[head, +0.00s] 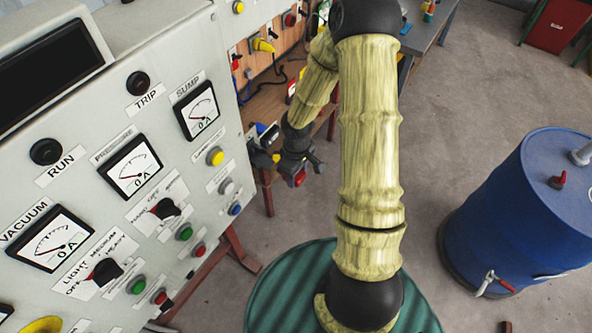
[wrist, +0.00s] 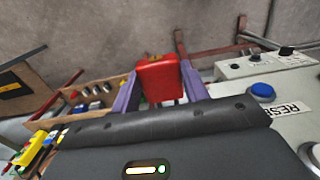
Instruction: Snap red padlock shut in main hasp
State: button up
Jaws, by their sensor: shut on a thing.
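The red padlock (wrist: 158,80) is held between the two purple fingers of my gripper (wrist: 159,88) in the wrist view. In the head view, a small red patch of the padlock (head: 300,178) shows below my gripper (head: 298,168), in front of the wooden bench and just right of the control panel. The padlock's shackle cannot be made out clearly, so I cannot tell whether it is open. The main hasp is not clearly identifiable in either view. The padlock appears apart from the panel.
The grey control panel (head: 105,195) with gauges, knobs and buttons fills the left. A blue drum (head: 530,210) stands at right. A green ribbed drum lid (head: 290,300) is below my arm. A wooden bench (head: 268,105) with plugs is behind. Concrete floor lies between the drums.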

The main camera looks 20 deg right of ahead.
aim_at(267, 163)
jog(key=shift+w, duration=0.1)
jog(key=shift+w+a+p, duration=0.25)
jog(key=shift+w+a, duration=0.2)
jog(key=shift+w, duration=0.25)
jog(key=shift+w+a+p, duration=0.2)
jog(key=shift+w+a, duration=0.2)
jog(key=shift+w, duration=0.25)
jog(key=shift+w+a, duration=0.6)
jog(key=shift+a, duration=0.15)
jog(key=shift+w+p, duration=0.3)
jog(key=shift+w, duration=0.1)
jog(key=shift+s, duration=0.1)
jog(key=shift+a+r, duration=0.1)
jog(key=shift+w+a+p, duration=0.2)
jog(key=shift+w+a, duration=0.6)
jog(key=shift+w, duration=0.3)
jog(key=shift+w+a+p, duration=0.2)
jog(key=shift+w+a, duration=0.55)
jog(key=shift+w, duration=0.35)
dwell(1.3)
